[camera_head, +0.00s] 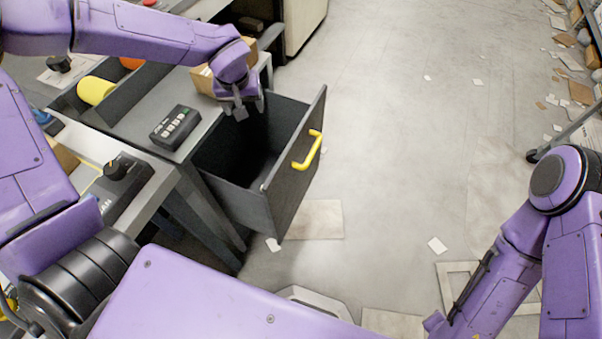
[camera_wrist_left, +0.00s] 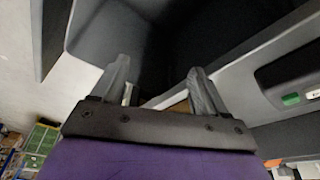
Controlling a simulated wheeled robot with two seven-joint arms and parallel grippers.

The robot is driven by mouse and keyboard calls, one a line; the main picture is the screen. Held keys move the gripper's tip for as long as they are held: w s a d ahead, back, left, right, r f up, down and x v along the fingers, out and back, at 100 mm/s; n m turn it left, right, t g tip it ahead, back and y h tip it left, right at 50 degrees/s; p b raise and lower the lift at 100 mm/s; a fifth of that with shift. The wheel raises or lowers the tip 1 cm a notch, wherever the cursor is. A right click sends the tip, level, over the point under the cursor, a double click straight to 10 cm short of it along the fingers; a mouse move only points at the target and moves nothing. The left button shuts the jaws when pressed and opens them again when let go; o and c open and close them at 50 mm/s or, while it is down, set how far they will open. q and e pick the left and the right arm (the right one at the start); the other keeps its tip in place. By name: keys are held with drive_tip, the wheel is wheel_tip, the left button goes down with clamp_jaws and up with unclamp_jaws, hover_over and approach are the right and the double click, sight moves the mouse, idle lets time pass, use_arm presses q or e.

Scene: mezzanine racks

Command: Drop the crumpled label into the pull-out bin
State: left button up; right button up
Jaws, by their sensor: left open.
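The pull-out bin (camera_head: 287,190) is a dark grey drawer with a yellow handle, standing open from the workbench. Its dark inside also shows in the left wrist view (camera_wrist_left: 110,28). My left gripper (camera_head: 250,109) is over the far inner end of the bin, fingers pointing down. In the left wrist view its two fingers (camera_wrist_left: 158,66) are spread apart, with nothing clearly held between them. I cannot make out the crumpled label; the inside of the bin is in deep shadow. My right arm shows at the right, but its gripper is out of view.
A black button box (camera_head: 175,127) sits on the bench beside the bin. A cardboard box (camera_head: 205,82) stands behind my left wrist. A yellow roll (camera_head: 96,91) lies in a trough at the left. Paper scraps litter the floor, which is open to the right.

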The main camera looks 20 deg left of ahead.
use_arm(q)
drive_tip(key=a+p+v, duration=0.1)
drive_tip(key=v, duration=0.7)
drive_tip(key=shift+d, duration=0.55)
use_arm(e)
drive_tip(key=shift+r, duration=0.75)
use_arm(q)
drive_tip(key=shift+s+r, duration=0.1)
drive_tip(key=shift+r, duration=0.05)
